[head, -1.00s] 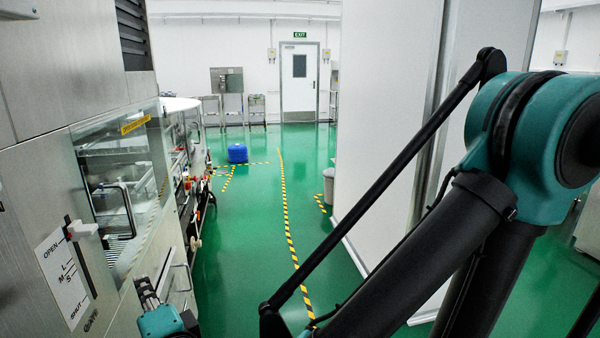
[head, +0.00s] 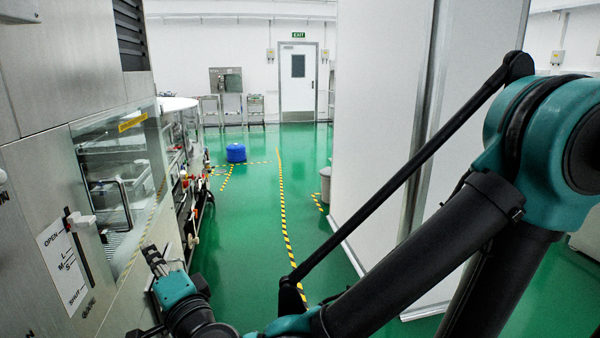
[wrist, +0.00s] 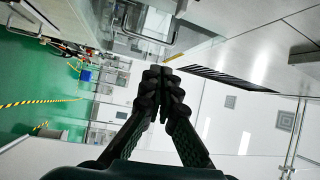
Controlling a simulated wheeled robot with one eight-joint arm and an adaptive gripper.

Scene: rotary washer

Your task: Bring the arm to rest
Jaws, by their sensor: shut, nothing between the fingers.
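My gripper (wrist: 158,88) shows in the wrist view with its two black fingers meeting at the tips, shut and empty. In the head view my gripper (head: 155,262) is at the lower left, in front of the steel washer (head: 40,180). A gap of unclear size lies between it and the washer's front. My arm comes in from the right and bends low across the picture. The washer's slider lever (head: 82,222) stands by the OPEN end of its marked scale (head: 64,262).
The washer's glass window (head: 118,175) and handle are left of my gripper. A white partition (head: 375,120) stands to the right. A blue drum (head: 236,153) and a grey bin (head: 326,185) stand on the green floor. The marked aisle towards the exit door (head: 298,80) is clear.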

